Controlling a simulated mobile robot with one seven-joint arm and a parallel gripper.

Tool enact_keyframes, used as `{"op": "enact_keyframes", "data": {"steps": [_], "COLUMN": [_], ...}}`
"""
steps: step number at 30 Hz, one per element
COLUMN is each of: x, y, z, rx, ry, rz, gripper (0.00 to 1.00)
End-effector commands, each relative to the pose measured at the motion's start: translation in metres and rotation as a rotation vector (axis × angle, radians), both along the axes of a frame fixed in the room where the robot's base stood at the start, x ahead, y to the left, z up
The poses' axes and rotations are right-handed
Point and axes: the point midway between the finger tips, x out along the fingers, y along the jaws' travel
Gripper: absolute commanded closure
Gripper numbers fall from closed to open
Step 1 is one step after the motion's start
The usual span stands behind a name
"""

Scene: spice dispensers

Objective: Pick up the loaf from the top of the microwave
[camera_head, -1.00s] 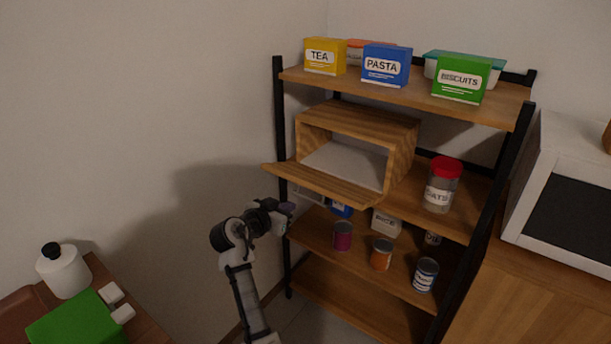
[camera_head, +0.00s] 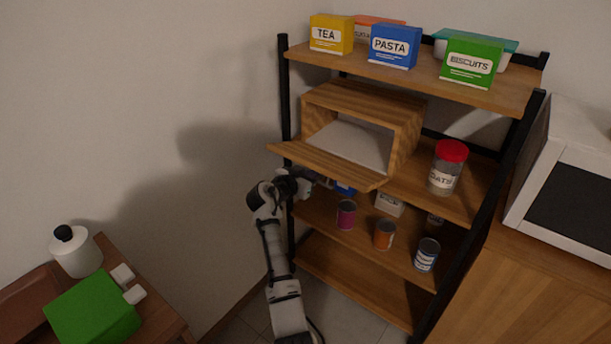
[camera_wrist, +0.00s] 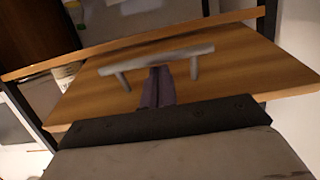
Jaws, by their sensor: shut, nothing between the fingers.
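The loaf is not in view now. The white microwave (camera_head: 578,140) with a dark door stands at the right edge of the head view, its top partly cut off. My gripper (camera_wrist: 158,72) is shut and empty in the wrist view. Its purple fingertips are at the grey bar handle (camera_wrist: 160,58) on a wooden panel (camera_wrist: 230,62); I cannot tell whether they touch it. In the head view, my gripper is partly hidden near the lowered flap (camera_head: 325,163) of the wooden bread box (camera_head: 405,130), which is open.
The black-framed shelf (camera_head: 285,90) holds a tea box (camera_head: 331,35), a pasta box (camera_head: 394,46), a biscuits box (camera_head: 470,63), an oats jar (camera_head: 446,168) and several cans. A side table with a green block (camera_head: 92,308) and white bottle (camera_head: 76,252) stands left.

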Motion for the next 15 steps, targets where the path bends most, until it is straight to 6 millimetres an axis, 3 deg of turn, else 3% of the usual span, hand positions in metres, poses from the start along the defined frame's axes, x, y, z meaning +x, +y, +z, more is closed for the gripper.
{"op": "enact_keyframes", "data": {"steps": [10, 15], "x": [0.000, 0.000], "y": [0.000, 0.000], "z": [-0.001, -0.012], "rx": [-0.001, -0.017], "ry": [-0.001, -0.022], "rz": [0.000, 0.000], "gripper": [1.00, 1.00]}}
